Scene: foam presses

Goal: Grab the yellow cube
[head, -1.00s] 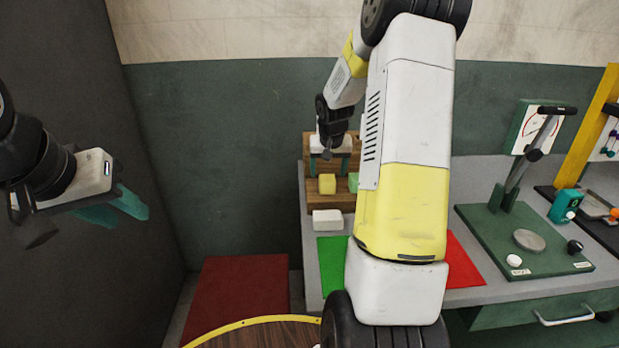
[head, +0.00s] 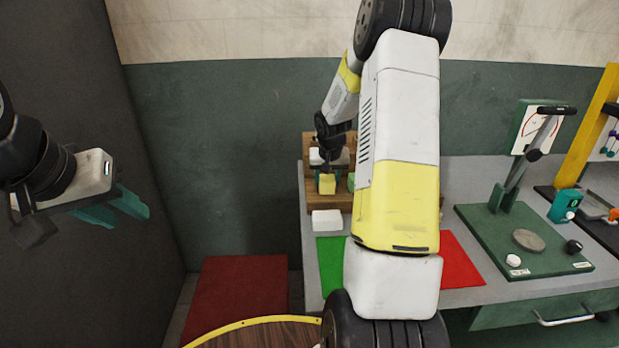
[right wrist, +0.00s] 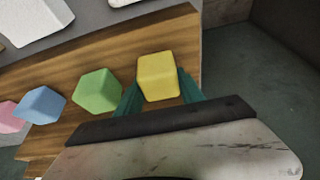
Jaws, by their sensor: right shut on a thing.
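The yellow cube (head: 327,184) sits on the wooden rack (head: 345,203) at the back left of the bench. My right gripper (head: 328,174) reaches down from above and is shut on the yellow cube. In the right wrist view the yellow cube (right wrist: 158,77) lies between the two teal fingers of my right gripper (right wrist: 157,92), still over the wood. My left gripper (head: 128,206) is at the far left in the air, its teal fingers apart, with nothing between them.
A green cube (right wrist: 97,92), a blue cube (right wrist: 41,104) and a pink cube (right wrist: 9,117) stand in a row beside the yellow one. A white block (head: 327,220) lies before the rack. Green (head: 331,262) and red (head: 462,259) mats flank my arm. A press (head: 525,240) stands right.

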